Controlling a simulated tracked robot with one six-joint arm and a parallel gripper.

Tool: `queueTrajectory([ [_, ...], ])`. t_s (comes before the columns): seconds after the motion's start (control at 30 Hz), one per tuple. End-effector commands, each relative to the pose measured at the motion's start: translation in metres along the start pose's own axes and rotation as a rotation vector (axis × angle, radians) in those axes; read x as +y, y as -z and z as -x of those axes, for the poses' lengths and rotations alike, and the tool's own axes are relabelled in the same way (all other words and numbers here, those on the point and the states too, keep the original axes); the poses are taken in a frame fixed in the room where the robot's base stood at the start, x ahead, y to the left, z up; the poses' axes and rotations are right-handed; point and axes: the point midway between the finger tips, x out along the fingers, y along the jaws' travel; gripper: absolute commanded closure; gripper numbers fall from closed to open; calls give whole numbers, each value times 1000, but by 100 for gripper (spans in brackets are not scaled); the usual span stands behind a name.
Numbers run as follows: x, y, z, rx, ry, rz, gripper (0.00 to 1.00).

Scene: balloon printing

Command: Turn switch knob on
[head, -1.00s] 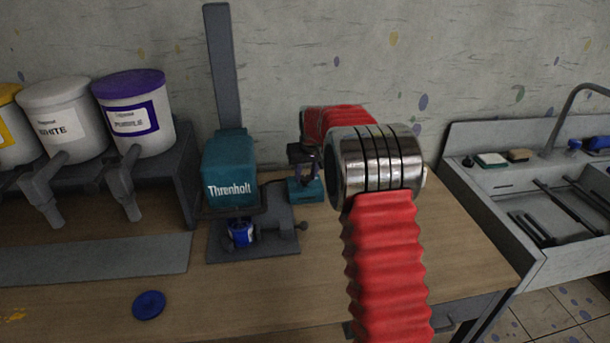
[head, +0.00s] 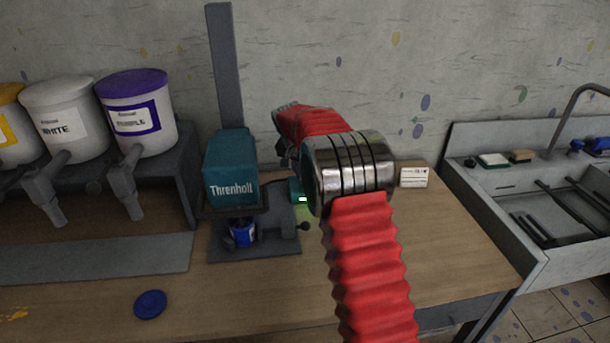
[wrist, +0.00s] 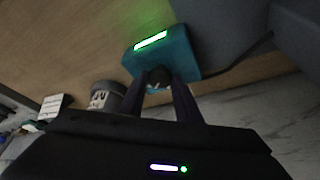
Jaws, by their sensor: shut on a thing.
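The switch is a small teal box (wrist: 168,52) in the wrist view, with a lit green strip on one face. Its dark round knob (wrist: 158,76) sits between the fingertips of my gripper (wrist: 160,84), which is shut on it. In the head view the box (head: 296,187) is mostly hidden by my red arm, and its green light shows beside the shaker machine. The knob and my fingertips are hidden or too dark to make out there.
Paint buckets (head: 138,112) are farther left. A blue lid (head: 150,304) lies in front.

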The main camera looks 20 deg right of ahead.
Motion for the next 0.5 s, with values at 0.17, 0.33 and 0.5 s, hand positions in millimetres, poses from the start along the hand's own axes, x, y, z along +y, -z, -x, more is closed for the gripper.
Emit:
queueTrajectory([
  [0.17, -3, -1, 0, -2, -36, -91, 92],
  [0.33, -4, -2, 0, -3, -60, -149, 92],
  [0.5, -5, -2, 0, -3, -69, -175, 92],
])
